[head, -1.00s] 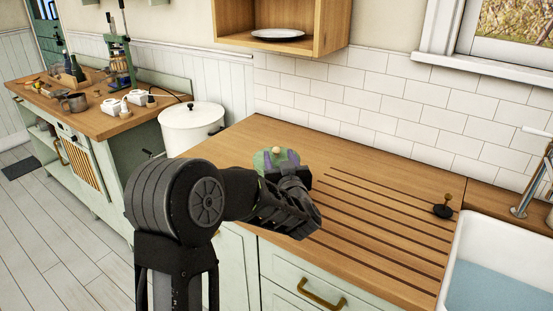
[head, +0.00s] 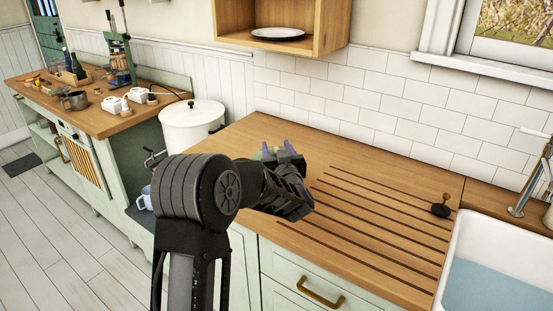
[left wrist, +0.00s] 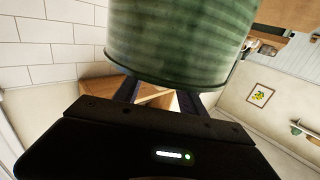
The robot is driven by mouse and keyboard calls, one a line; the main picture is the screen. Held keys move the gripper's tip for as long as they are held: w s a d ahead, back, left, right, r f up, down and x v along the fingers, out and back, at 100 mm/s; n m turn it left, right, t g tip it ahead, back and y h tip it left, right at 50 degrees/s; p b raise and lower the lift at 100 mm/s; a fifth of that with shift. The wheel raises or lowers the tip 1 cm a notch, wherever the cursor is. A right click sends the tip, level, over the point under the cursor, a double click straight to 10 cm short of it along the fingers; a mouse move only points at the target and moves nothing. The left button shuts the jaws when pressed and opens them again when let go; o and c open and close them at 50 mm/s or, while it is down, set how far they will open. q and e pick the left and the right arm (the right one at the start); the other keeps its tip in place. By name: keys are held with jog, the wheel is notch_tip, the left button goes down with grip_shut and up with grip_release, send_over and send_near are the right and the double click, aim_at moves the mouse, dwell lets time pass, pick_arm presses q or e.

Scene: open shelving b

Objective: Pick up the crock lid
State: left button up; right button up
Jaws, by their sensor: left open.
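The green ribbed crock (left wrist: 180,40) fills the top middle of the left wrist view, close in front of the gripper. In the head view only slivers of green show behind the fingers on the wooden counter. The lid and its pale knob are mostly hidden there, and I cannot tell the lid's edge apart in the wrist view. My left gripper (head: 279,150) is open, with its fingers at the crock; it also shows in the left wrist view (left wrist: 168,94). I cannot tell whether the fingers touch it. My right gripper is not in view.
The wooden counter (head: 390,185) is mostly clear, with drain grooves. A small black object with a wooden knob (head: 442,206) stands by the white sink (head: 455,245). A white lidded pot (head: 192,125) stands left. A wall shelf (head: 330,25) holding a plate (head: 278,33) hangs above.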

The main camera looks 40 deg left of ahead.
pick_arm(q)
grip_shut()
dwell(0.5)
dwell(0.9)
